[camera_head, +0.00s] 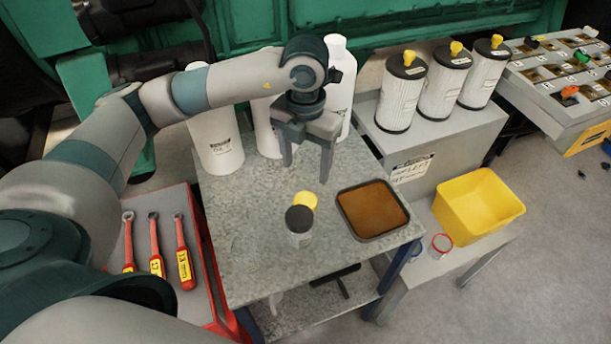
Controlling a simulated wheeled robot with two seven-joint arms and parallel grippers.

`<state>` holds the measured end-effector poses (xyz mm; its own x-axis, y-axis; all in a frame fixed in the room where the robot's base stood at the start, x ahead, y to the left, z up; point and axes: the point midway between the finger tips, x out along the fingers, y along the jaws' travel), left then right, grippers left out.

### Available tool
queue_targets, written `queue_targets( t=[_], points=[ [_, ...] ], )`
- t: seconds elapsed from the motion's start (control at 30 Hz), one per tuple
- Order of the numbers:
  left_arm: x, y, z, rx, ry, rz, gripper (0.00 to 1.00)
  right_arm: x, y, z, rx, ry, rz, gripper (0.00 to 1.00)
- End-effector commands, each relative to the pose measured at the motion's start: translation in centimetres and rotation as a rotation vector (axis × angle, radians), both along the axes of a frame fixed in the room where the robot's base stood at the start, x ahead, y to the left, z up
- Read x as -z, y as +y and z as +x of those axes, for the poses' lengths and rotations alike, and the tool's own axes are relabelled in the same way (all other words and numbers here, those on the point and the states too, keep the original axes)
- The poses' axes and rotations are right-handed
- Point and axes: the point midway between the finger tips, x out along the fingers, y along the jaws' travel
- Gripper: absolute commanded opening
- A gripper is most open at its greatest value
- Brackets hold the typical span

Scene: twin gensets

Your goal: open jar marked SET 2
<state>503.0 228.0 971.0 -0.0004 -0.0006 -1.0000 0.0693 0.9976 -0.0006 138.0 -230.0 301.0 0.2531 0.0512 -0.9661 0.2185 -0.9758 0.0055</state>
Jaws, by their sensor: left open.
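A small jar (299,226) with a dark lid stands upright on the grey metal table. A yellow round thing (305,200), perhaps a lid or another jar's top, shows just behind it and is partly hidden. Another small clear container (440,244) with a red rim stands on the lower bench at right. I cannot read a SET 2 marking on any of them. My left gripper (306,172) is open and points down, with nothing between its fingers. It is above and behind the dark-lidded jar, apart from it. My right gripper is not in view.
A tray of brown liquid (374,209) sits right of the jar. Tall white bottles (218,146) stand at the table's back. Several filters (401,92) stand on a grey box. A yellow bin (478,205) is at right; red-handled wrenches (185,262) lie in a red tray at left.

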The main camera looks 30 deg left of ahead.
Motion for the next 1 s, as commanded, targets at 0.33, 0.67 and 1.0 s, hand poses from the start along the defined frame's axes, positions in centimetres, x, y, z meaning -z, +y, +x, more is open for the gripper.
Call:
queue_targets(
  t=[0.33,0.67,1.0],
  points=[
    [-0.85,0.01,-0.02,0.000,0.000,0.000,0.62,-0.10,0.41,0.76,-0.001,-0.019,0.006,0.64],
    [-0.80,0.01,-0.02,0.000,0.000,0.001,0.62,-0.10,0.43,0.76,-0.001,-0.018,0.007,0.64],
    [-0.79,0.02,-0.02,0.000,0.000,0.001,0.62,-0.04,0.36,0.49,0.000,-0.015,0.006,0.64]
  ],
)
